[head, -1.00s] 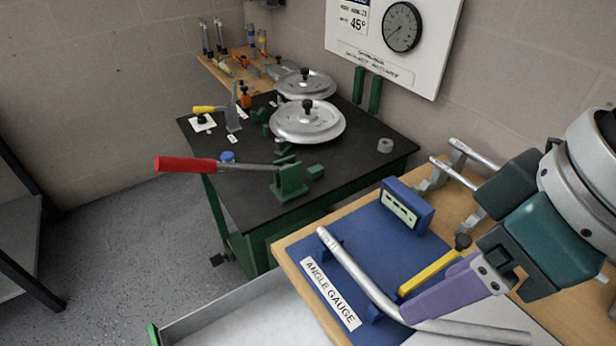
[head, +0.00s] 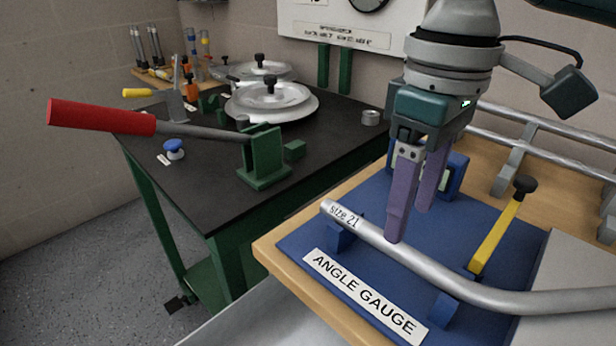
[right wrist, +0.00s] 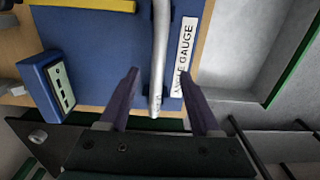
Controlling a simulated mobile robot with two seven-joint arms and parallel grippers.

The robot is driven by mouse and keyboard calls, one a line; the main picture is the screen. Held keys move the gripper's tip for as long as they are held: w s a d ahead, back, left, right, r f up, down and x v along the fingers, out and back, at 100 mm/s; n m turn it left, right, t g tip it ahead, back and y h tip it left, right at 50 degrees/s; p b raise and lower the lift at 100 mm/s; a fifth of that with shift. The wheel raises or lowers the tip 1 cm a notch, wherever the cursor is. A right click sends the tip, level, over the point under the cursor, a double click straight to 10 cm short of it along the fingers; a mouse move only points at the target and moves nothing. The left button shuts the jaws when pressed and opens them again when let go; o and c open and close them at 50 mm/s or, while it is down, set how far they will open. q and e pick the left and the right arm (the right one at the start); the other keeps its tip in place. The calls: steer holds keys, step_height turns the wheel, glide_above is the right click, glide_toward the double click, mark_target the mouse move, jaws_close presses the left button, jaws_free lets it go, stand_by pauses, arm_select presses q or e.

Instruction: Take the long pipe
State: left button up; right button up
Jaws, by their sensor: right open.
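A grey metal pipe (head: 440,277) with a bend, marked "size 21" near its end, lies on the supports of the blue angle gauge (head: 300,245). Its right part runs out of the head view. My right gripper (head: 410,222) points down with its purple fingers apart, above or beside the pipe's straight marked part. In the right wrist view, the pipe (right wrist: 159,60) runs between the two open fingers (right wrist: 160,80); I see no grip on it. Straight pipes (head: 550,126) also lie on a rack at the right. My left gripper is not in view.
A yellow arm with a black knob (head: 500,232) stands on the gauge beside the pipe. A blue block with a display (head: 456,172) sits behind my gripper. A green bender with a red handle (head: 100,116) stands on the black-topped table (head: 190,205) at left.

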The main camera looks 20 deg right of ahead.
mark_target(405, 247)
steer(key=f, duration=0.2)
steer(key=f+b, duration=0.1)
steer(key=f, duration=0.2)
steer(key=shift+s+d+f, duration=0.1)
steer(key=shift+d+f, duration=0.1)
steer(key=shift+f, duration=0.15)
jaws_close()
steer(key=shift+r, duration=0.1)
stand_by(0.4)
